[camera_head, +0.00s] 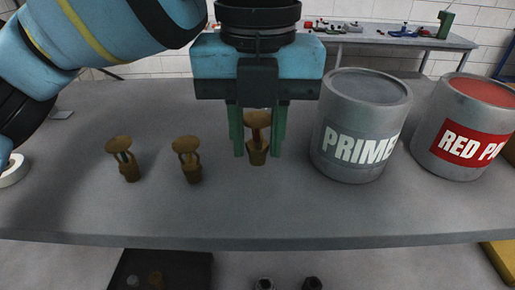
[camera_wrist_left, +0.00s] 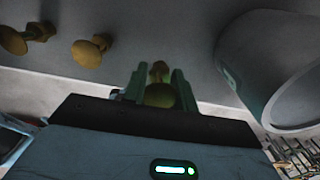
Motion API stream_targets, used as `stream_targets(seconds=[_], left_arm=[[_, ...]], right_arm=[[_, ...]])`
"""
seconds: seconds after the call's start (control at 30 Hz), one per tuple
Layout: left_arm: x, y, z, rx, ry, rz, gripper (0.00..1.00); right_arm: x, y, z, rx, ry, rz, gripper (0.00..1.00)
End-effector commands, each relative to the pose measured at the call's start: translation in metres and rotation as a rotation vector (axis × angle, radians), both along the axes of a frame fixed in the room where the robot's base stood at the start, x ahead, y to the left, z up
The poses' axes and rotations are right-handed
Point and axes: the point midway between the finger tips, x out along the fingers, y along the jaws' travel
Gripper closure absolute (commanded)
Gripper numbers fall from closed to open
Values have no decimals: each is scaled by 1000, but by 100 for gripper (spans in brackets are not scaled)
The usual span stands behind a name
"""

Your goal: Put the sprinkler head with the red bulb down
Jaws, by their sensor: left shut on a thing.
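The brass sprinkler head with the red bulb (camera_head: 257,150) is upright between the green fingers of my left gripper (camera_head: 258,142), which is shut on it. Its red bulb shows between the frame arms, and the fingers partly cover its sides. It also shows between the fingers in the left wrist view (camera_wrist_left: 159,95). It is at or just above the grey table (camera_head: 250,215); I cannot tell whether its base touches. My right gripper is not in view.
Two other brass sprinkler heads stand to the left: a near one (camera_head: 188,160) and a farther one with a greenish bulb (camera_head: 124,160). A primer can (camera_head: 360,125) stands close on the right, with a red paint can (camera_head: 465,125) beyond. The table's front is clear.

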Motion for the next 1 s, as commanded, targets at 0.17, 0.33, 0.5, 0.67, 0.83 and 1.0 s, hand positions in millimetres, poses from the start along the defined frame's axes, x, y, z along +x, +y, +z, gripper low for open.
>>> stream_targets(seconds=[0.17,0.33,0.5,0.67,0.83,1.0], left_arm=[[7,0,-16,3,1,0,95],[7,0,-35,1,0,1,95],[7,0,-36,0,-1,1,95],[6,0,-37,0,0,1,95],[6,0,-39,0,0,1,59],[7,0,-39,0,0,1,51]], right_arm=[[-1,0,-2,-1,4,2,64],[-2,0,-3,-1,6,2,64],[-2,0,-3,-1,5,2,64],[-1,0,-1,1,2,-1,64],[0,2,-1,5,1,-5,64],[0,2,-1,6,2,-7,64]])
